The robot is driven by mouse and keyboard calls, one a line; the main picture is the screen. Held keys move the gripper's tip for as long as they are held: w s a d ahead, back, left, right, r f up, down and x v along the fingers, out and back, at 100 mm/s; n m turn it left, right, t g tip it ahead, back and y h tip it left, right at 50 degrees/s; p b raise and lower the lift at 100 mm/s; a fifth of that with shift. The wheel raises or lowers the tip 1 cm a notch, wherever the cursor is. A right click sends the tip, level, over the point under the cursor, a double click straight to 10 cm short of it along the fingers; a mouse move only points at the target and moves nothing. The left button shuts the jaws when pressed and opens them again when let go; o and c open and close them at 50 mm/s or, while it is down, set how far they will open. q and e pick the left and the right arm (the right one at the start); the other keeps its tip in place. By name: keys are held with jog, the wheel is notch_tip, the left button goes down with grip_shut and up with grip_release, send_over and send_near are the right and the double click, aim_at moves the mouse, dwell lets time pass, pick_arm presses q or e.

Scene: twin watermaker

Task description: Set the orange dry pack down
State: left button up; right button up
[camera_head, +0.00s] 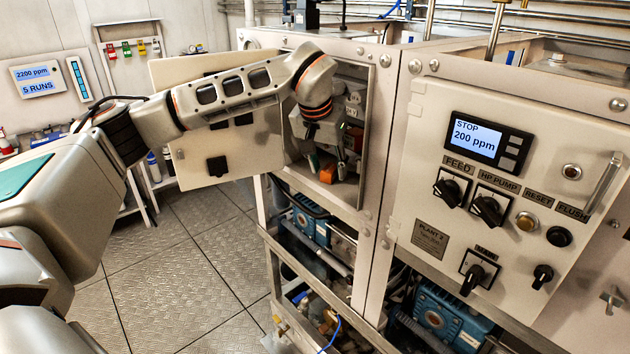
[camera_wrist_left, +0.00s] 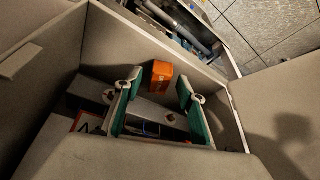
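The orange dry pack (camera_head: 328,174) is a small orange block inside the open cabinet, low down near its front edge. In the left wrist view the dry pack (camera_wrist_left: 161,75) lies close to the cabinet's lip. My left gripper (camera_head: 328,165) reaches into the cabinet from above. In the left wrist view the green-padded fingers of this gripper (camera_wrist_left: 160,82) are spread apart, with the pack between and just beyond the tips. I see a gap on each side of the pack. My right gripper is not in view.
The cabinet door (camera_head: 222,150) stands open to the left. The cabinet's side walls and front lip (camera_wrist_left: 172,45) are close around the gripper. A control panel (camera_head: 490,190) with knobs is to the right. Open floor (camera_head: 180,270) lies at the lower left.

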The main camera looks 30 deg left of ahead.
pick_arm(q)
jog(key=s+d+b, duration=0.1)
jog(key=s+b, duration=0.1)
jog(key=s, duration=1)
jog(key=shift+s+r, duration=0.15)
jog(key=shift+r, duration=0.1)
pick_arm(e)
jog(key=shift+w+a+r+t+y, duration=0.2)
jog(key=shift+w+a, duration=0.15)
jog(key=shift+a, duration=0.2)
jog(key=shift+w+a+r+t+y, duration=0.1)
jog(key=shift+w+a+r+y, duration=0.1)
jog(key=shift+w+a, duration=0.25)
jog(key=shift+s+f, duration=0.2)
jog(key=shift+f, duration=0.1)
